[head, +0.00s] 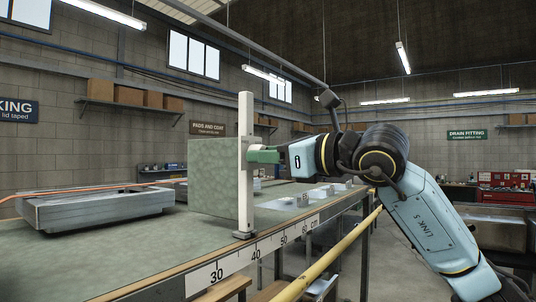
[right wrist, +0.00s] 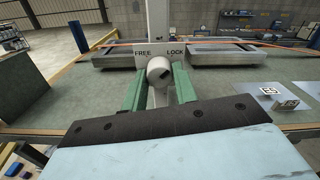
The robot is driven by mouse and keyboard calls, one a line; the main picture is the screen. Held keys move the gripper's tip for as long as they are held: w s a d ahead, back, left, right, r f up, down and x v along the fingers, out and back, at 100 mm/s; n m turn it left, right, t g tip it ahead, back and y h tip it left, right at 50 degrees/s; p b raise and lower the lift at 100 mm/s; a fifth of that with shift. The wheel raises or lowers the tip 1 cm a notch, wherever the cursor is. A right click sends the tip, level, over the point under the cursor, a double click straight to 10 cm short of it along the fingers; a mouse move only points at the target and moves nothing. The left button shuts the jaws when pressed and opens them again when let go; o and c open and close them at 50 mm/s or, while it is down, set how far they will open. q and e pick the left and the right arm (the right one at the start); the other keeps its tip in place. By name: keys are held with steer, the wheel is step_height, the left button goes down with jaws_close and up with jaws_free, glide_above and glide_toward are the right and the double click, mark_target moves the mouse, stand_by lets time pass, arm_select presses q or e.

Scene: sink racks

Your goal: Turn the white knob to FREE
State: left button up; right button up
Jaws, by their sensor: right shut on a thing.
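The white knob (right wrist: 157,70) shows in the right wrist view, below a plate (right wrist: 160,48) lettered FREE on the left and LOCK on the right. A dark mark shows on the knob's face, right of its middle; which word it points to I cannot tell. My right gripper (right wrist: 159,90) has its green fingers on both sides of the knob and is shut on it. In the head view my right gripper (head: 264,155) reaches in from the right to the white upright post (head: 245,200); the knob is hidden there. My left gripper is not in view.
A green-grey board (head: 212,178) stands beside the post on the workbench (head: 110,262). A metal sink (head: 95,210) lies at left, an orange hose (head: 70,190) across it. A ruler strip (head: 250,255) and yellow rail (head: 325,262) run along the bench edge. Small tagged blocks (right wrist: 285,103) lie at right.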

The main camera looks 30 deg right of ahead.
steer(key=shift+n, duration=0.3)
steer(key=shift+n+b, duration=0.45)
steer(key=shift+n, duration=8.15)
steer(key=o, duration=1)
steer(key=shift+c, duration=0.2)
steer(key=shift+d, duration=0.1)
steer(key=b+v, duration=0.4)
steer(key=v, duration=0.9)
steer(key=shift+s+b, duration=0.2)
steer(key=shift+b, duration=0.15)
